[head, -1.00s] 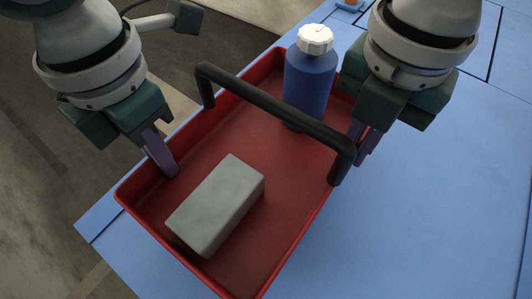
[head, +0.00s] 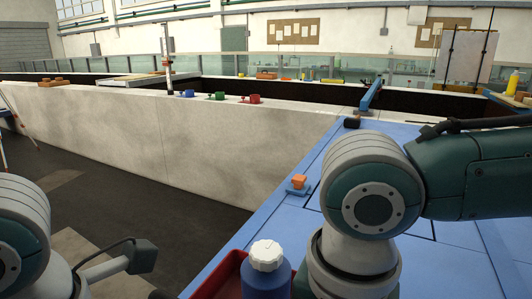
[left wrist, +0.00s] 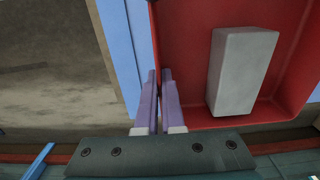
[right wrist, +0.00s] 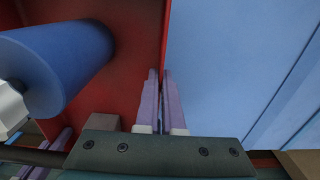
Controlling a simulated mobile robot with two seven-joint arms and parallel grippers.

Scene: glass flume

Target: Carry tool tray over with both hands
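The red tool tray (head: 226,279) shows only as a corner at the bottom of the head view. It also shows in the left wrist view (left wrist: 190,55) and right wrist view (right wrist: 132,55). It holds a grey block (left wrist: 243,70) and a blue bottle with a white cap (head: 266,282); the bottle lies across the right wrist view (right wrist: 70,55). My left gripper (left wrist: 159,74) is shut on one tray side wall. My right gripper (right wrist: 160,74) is shut on the opposite wall. Both grippers and the black handle are outside the head view.
The blue bench top (head: 240,252) stretches ahead and right. An orange block on a blue base (head: 298,185) stands on it. A long pale wall (head: 180,135) runs across, with blue, green and red fittings (head: 220,97) on top. Dark floor lies left.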

